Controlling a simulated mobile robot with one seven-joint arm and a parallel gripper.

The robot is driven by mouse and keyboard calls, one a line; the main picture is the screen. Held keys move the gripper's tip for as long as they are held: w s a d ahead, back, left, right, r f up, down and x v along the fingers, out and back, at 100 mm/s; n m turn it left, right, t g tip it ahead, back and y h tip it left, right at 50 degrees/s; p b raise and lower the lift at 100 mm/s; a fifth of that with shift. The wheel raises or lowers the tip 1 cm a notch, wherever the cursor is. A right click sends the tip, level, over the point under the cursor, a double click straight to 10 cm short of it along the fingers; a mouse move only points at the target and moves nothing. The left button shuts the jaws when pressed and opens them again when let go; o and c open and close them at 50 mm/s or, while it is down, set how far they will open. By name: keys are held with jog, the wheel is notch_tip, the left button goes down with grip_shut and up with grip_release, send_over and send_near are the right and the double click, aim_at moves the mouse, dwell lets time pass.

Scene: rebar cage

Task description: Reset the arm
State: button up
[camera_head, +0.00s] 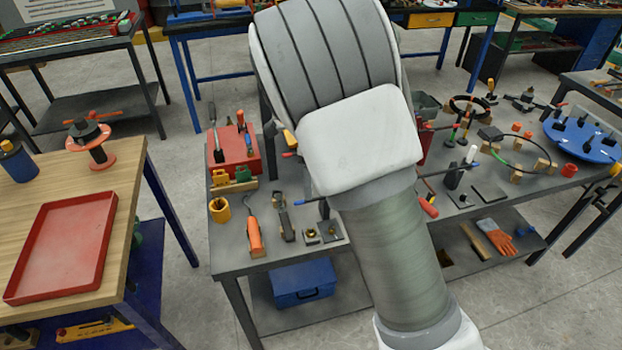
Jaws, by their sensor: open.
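My arm (395,255) rises from the bottom edge right of the middle. Its white joint cover (358,140) and grey ribbed part (325,45) reach the top of the picture. My gripper is not in view. The arm hides the middle of the grey workbench (228,262) behind it, and whatever lies there. I cannot tell whether the arm touches anything.
A red tray (62,245) lies on the wooden table at left. A red toolbox (234,150), an orange-handled tool (255,235) and a yellow ring (220,210) sit on the workbench. A blue round tray (585,138) is at right. Floor shows between the tables.

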jog(key=s+d+r+n+t+y, duration=0.1)
jog(key=s+d+r+n, duration=0.35)
jog(key=r, duration=0.25)
jog(key=s+d+r+n+t+y, duration=0.1)
jog(key=s+d+r+n, duration=0.35)
jog(key=s+r, duration=0.2)
jog(key=s+d+r+n+t+h, duration=0.1)
jog(key=s+d+r+n, duration=0.1)
jog(key=s+n, duration=0.3)
jog(key=s+d+r+n+t+h, duration=0.1)
jog(key=s+d+r+n+t, duration=0.1)
jog(key=s+n, duration=0.4)
jog(key=s+d, duration=0.1)
jog(key=s, duration=0.2)
jog(key=shift+s+d+r+t, duration=0.2)
jog(key=shift+s+r+t, duration=0.05)
jog(key=shift+r+t, duration=0.1)
